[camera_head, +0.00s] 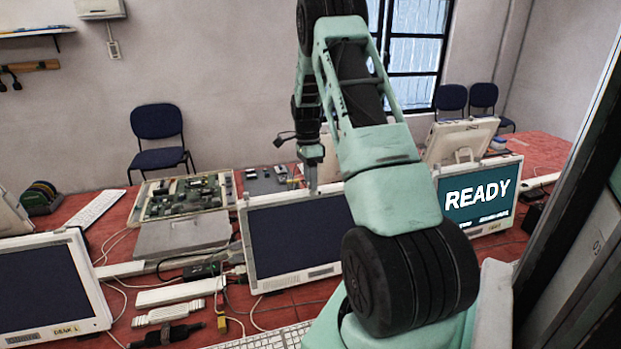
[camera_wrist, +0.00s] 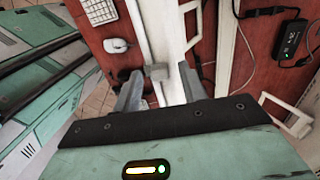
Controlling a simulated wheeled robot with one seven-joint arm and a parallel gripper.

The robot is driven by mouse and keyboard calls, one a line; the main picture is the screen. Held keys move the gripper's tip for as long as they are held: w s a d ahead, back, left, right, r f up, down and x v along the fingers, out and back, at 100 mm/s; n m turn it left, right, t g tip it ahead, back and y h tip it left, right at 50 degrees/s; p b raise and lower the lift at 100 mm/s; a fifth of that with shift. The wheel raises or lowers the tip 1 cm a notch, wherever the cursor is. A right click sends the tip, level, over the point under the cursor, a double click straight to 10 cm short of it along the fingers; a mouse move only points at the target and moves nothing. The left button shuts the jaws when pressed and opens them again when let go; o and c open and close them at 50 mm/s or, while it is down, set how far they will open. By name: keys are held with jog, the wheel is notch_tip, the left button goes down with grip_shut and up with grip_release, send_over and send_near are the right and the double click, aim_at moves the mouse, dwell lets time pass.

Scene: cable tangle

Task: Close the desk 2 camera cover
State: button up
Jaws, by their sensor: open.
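My gripper (camera_wrist: 160,82) is open in the wrist view, its two grey fingers spread apart. A small grey block (camera_wrist: 159,72), which looks like the camera cover, sits on the white monitor edge just beyond and between the fingertips. I cannot tell whether it touches a finger or how far it is shut. In the head view my gripper (camera_head: 311,178) points down at the top edge of the middle monitor (camera_head: 295,240), which has a dark screen. Its desk label is too small to read, and the cover is not clear in this view.
A left monitor (camera_head: 45,288) has a DESK 1 label. A right monitor (camera_head: 478,196) reads READY. Loose cables and a black adapter (camera_wrist: 293,42) lie on the red desk.

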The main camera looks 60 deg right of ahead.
grip_shut()
jog(key=shift+s+d+r, duration=0.1)
jog(key=shift+s+d, duration=0.75)
jog(key=shift+d, duration=0.2)
grip_release()
jog(key=shift+w+r, duration=0.1)
jog(key=shift+r, duration=0.2)
jog(key=b+v, duration=0.3)
jog(key=v, duration=1.3)
jog(key=shift+r+b, duration=0.4)
